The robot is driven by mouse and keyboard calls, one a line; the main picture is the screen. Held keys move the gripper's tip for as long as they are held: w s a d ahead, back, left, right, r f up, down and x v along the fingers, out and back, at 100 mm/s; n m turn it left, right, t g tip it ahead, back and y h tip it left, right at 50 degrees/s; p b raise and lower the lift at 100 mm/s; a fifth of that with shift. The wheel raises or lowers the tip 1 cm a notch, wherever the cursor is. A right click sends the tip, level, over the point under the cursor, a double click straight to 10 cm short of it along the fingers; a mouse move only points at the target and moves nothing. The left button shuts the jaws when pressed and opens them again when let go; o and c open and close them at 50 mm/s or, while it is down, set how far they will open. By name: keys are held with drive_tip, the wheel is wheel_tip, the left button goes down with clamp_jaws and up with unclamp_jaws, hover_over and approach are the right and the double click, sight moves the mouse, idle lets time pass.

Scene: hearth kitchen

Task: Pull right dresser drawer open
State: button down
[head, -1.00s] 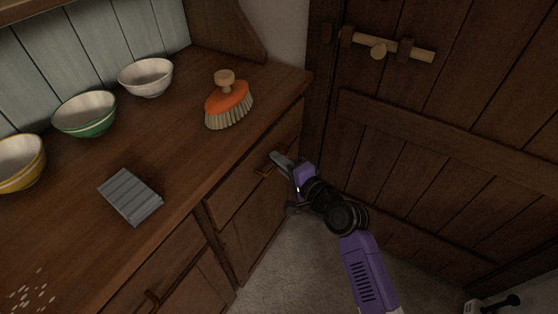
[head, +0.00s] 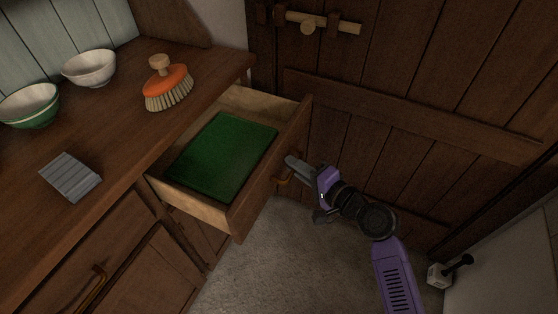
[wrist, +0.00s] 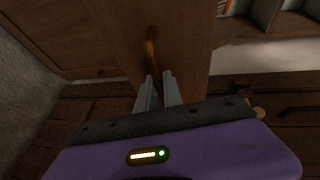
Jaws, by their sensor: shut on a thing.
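The right dresser drawer (head: 240,212) stands pulled well out of the dresser (head: 130,150) in the head view. Its inside shows a green lining (head: 222,155) and pale wooden sides. My gripper (head: 288,172) is at the front of the drawer, shut on the drawer's handle (head: 281,182). In the wrist view the handle (wrist: 151,48) runs up from between the gripper's fingertips (wrist: 160,76) against the drawer front. The part of the handle between the fingers is hidden.
A brush (head: 168,85), a white bowl (head: 90,68), a green bowl (head: 30,105) and a grey ridged block (head: 70,177) are on the dresser top. A wooden door (head: 400,110) stands close behind the drawer. The floor (head: 255,270) in front is clear.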

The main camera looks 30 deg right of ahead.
drive_tip(key=shift+s+d, duration=0.55)
drive_tip(key=shift+s, duration=0.25)
drive_tip(key=c, duration=1.8)
unclamp_jaws()
drive_tip(key=shift+o, duration=0.2)
drive_tip(key=v, duration=0.7)
drive_tip(key=shift+s, duration=0.35)
